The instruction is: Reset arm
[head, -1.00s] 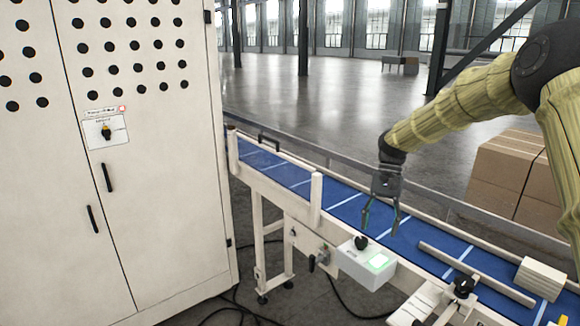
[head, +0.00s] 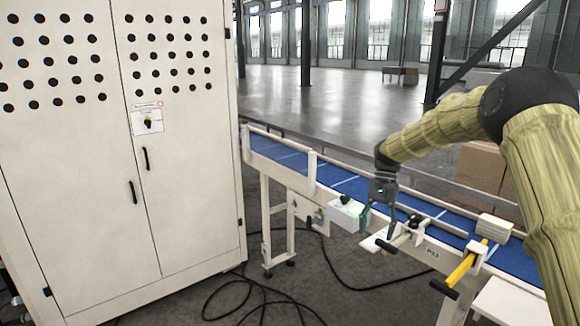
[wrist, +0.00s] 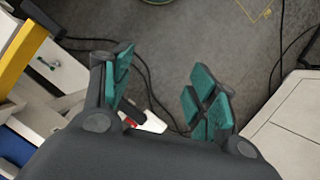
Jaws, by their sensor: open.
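My gripper (head: 378,222) hangs from my sleeved arm over the near side of the blue conveyor, fingers pointing down. In the wrist view the two teal-padded fingers (wrist: 165,95) stand apart with nothing between them. Beneath them is the grey floor with dark cables. In the head view the fingers hang in front of the conveyor's near rail, beside the small white control box (head: 346,213). Whether they touch anything there cannot be told.
A tall white cabinet (head: 190,190) stands at the left. The blue conveyor (head: 350,185) runs to the right, with a yellow bar (head: 462,270) on its near side. Cardboard boxes (head: 478,165) stand behind it. Black cables (head: 262,296) lie on the open floor in front.

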